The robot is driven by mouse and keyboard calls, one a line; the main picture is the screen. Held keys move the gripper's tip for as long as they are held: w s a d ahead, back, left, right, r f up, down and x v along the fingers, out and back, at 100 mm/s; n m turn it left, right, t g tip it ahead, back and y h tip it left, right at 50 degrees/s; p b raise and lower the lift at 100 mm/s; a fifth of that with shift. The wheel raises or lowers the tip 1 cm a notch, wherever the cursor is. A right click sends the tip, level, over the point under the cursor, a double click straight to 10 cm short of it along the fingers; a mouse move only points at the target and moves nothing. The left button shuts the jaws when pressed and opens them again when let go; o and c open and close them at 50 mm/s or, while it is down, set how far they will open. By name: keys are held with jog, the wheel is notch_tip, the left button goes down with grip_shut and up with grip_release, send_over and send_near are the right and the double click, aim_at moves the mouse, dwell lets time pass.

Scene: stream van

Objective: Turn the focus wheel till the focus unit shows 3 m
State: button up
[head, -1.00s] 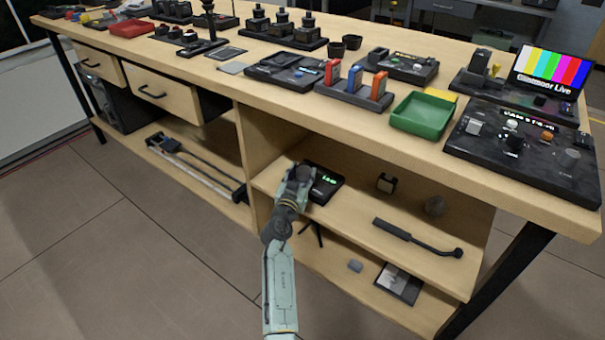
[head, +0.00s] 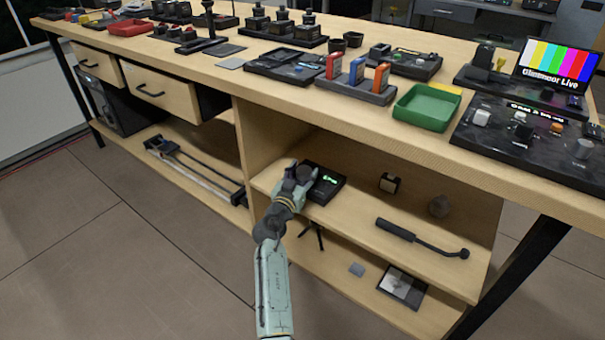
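The focus unit (head: 327,184) is a dark box on the upper shelf under the bench, with a small green lit display. The digits are too small and slanted to read surely. My gripper (head: 297,174) is at the left end of this box, against it or just in front of it. The focus wheel is not visible; my gripper covers that side of the unit. The fingers are dark and small, and I cannot tell whether they are open or shut on the wheel.
A small black tripod (head: 313,236) stands below. The bench top (head: 480,160) overhangs the shelf.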

aim_at(303, 173)
jog(key=shift+o, duration=1.3)
jog(key=shift+r, duration=0.1)
notch_tip(303, 173, up, 10)
jog(key=shift+f, duration=0.1)
